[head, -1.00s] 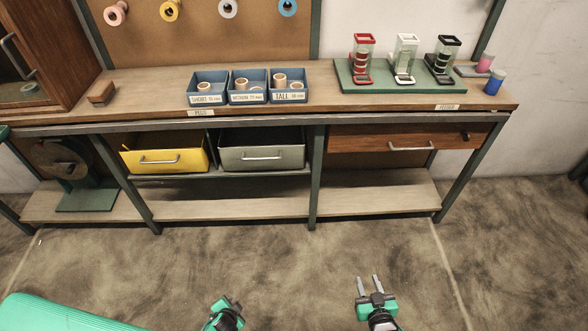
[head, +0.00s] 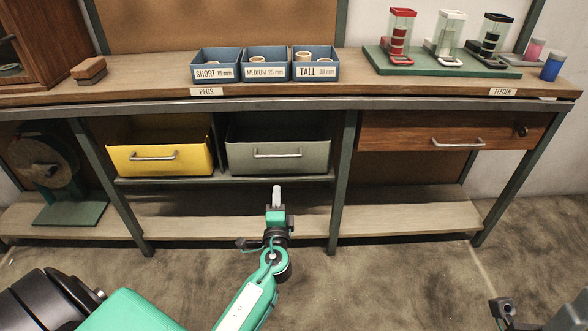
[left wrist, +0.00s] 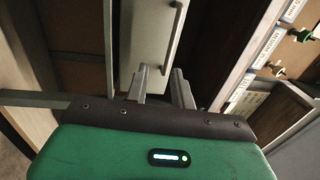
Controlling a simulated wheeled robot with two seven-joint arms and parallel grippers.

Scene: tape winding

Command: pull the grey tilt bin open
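The grey tilt bin (head: 300,165) sits in its shelf bay under the bench, beside the yellow bin. Its front has a horizontal metal bar handle (head: 277,155). My left gripper (head: 276,192) is in front of and just below the grey bin. In the left wrist view the bin's pale front (left wrist: 150,40) and handle (left wrist: 175,36) lie beyond the fingertips. The two fingers (left wrist: 162,75) are apart with nothing between them, short of the handle. My right arm's dark end (head: 503,310) shows only in part at the bottom right; its finger opening cannot be made out.
The yellow bin (head: 160,160) is directly left of the grey one. A green bench leg (head: 343,185) stands to its right, then a wooden drawer (head: 450,132). A lower shelf (head: 190,228) runs below. Peg trays (head: 268,73) stand on the bench above.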

